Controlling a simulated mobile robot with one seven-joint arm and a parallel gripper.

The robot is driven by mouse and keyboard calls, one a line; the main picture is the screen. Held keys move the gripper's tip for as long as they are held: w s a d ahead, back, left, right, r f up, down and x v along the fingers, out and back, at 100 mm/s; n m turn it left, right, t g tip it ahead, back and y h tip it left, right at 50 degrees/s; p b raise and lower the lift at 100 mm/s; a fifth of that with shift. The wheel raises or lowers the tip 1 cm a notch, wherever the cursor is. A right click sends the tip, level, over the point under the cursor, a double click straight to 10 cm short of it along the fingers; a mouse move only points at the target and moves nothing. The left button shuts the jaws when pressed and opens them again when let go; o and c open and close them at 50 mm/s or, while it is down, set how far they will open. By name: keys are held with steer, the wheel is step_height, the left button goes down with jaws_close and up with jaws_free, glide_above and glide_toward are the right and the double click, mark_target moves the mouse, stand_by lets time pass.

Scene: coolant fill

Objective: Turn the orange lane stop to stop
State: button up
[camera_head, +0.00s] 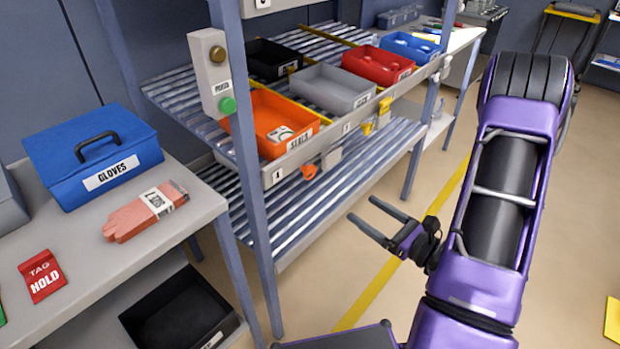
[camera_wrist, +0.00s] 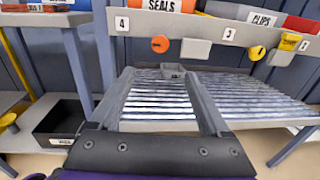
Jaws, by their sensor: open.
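The orange lane stop (camera_head: 310,172) is a small knob on the grey front rail of the upper rack, below the orange SEALS bin (camera_head: 268,120). In the wrist view the orange lane stop (camera_wrist: 160,44) shows as a round orange face, between the number 4 plate and a grey block. My gripper (camera_head: 362,207) is open and empty, in front of the rack and apart from the knob. In the wrist view the fingertips of my gripper (camera_wrist: 158,74) appear below the knob, with the lower rollers between them.
A yellow stop (camera_wrist: 257,52) sits further right on the rail. A grey bin (camera_head: 335,88) and a red bin (camera_head: 378,65) stand beside the SEALS bin. A blue upright (camera_head: 250,170) stands left of the knob. The floor in front is clear.

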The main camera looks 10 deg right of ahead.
mark_target(312, 174)
steer(key=x, duration=1.7)
steer(key=shift+a, duration=0.1)
jaws_close()
